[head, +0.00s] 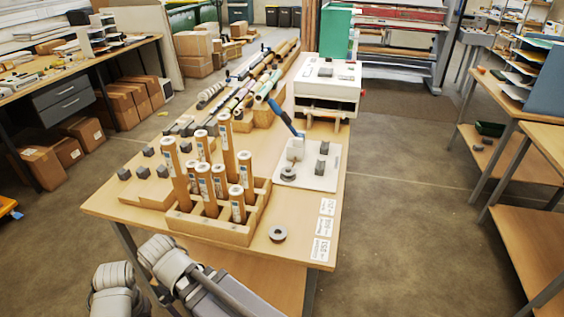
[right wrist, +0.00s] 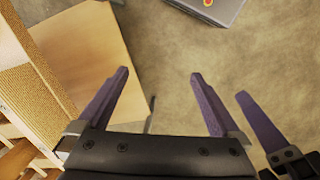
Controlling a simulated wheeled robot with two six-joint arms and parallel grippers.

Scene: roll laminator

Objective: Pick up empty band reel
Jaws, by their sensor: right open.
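A small grey ring-shaped reel with a dark centre hole (head: 278,233) lies flat on the wooden table near its front right corner. A similar grey round piece (head: 288,174) sits on the white board further back. I cannot tell for sure which is the empty band reel. My right gripper (right wrist: 158,73) is open and empty in the right wrist view, with its two purple fingers wide apart above the floor and a wooden surface. Another purple finger at that view's right edge seems to belong to my left gripper (right wrist: 262,125). Neither gripper's fingers show in the head view.
A wooden rack (head: 206,228) with several upright brown tubes stands left of the front reel. White label cards (head: 322,229) lie along the right edge. A white machine (head: 328,88) stands at the back. The table's front right corner is mostly clear.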

